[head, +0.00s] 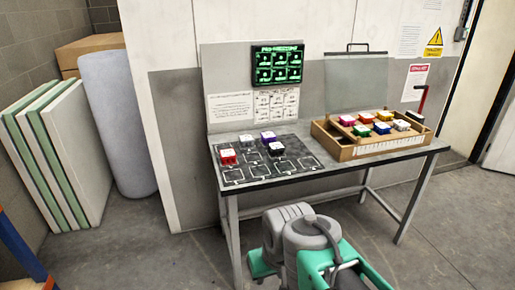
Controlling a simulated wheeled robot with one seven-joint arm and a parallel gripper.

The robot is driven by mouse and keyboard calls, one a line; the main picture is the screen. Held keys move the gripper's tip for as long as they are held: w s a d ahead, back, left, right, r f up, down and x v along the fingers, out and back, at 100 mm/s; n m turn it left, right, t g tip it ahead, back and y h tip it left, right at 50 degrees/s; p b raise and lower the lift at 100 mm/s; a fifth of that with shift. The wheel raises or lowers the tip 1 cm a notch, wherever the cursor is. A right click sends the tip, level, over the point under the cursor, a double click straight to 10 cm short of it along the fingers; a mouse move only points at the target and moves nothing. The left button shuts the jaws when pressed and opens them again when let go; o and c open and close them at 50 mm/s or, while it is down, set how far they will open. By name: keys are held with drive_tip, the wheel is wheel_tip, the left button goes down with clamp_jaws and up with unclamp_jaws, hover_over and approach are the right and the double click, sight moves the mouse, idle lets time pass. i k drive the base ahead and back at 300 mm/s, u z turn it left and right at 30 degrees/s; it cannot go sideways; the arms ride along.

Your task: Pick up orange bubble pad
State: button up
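An orange-red block with a pale top (366,118) sits in the back row of the wooden tray (350,152) on the right of the table. It looks the closest to an orange bubble pad, but it is too small to be sure. A green block (361,131) and blue blocks (382,128) are in the front row. My arm shows at the bottom, in front of the table. My gripper's fingers cannot be seen.
A dark marked mat (262,170) on the table's left holds a red block (228,157), a purple block (268,138) and others. A clear panel (356,80) with a handle stands behind the tray. The table's front edge and legs are close to my arm.

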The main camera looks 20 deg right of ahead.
sight(366, 118)
drive_tip(key=u, duration=0.2)
drive_tip(key=i, duration=1.1)
drive_tip(key=z, duration=0.7)
